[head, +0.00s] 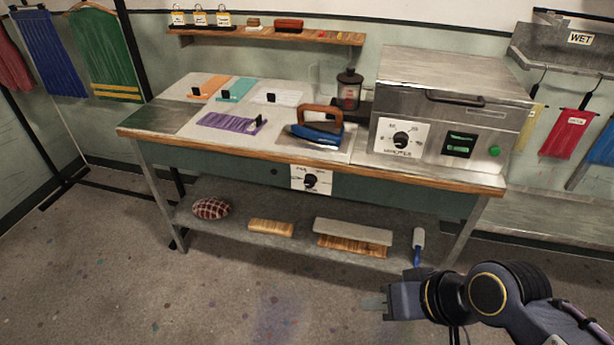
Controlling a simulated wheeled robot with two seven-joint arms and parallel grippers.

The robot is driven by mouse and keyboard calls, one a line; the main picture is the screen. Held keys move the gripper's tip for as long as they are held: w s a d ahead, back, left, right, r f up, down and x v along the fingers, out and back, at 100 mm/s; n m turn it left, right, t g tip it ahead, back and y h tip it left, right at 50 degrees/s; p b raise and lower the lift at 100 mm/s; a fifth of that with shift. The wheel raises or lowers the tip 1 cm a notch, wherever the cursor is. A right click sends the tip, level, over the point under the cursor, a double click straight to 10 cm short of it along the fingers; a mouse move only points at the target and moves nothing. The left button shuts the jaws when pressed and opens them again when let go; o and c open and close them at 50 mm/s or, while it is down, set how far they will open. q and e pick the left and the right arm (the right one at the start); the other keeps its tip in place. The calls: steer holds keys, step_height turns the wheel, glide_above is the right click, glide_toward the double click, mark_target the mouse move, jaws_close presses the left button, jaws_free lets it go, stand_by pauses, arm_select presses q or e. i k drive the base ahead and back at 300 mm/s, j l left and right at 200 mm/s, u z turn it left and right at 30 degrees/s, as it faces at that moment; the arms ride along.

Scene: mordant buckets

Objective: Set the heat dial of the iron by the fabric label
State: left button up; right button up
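The iron (328,133), blue with a brown handle, rests on a pale plate on the worktable. A white panel with a black dial (311,180) is on the table's front edge below the iron; its markings are too small to read. Fabric pieces lie on the table: purple (228,122), orange (208,88), teal (238,90) and white (285,98), each with a small black tag or clip. No label text is legible. My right gripper (375,304) is low at the right, in front of the table and apart from it; its finger gap cannot be made out. My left gripper is out of view.
A metal machine (450,105) with its own dial and green button stands on the table's right end. A lower shelf (275,222) holds a checked cushion (211,208) and wooden blocks (271,228). A wall shelf (265,33) is above. The floor in front is clear.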

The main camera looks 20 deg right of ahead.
mark_target(310, 179)
steer(key=i+j+z, duration=0.5)
steer(key=i+j, duration=0.3)
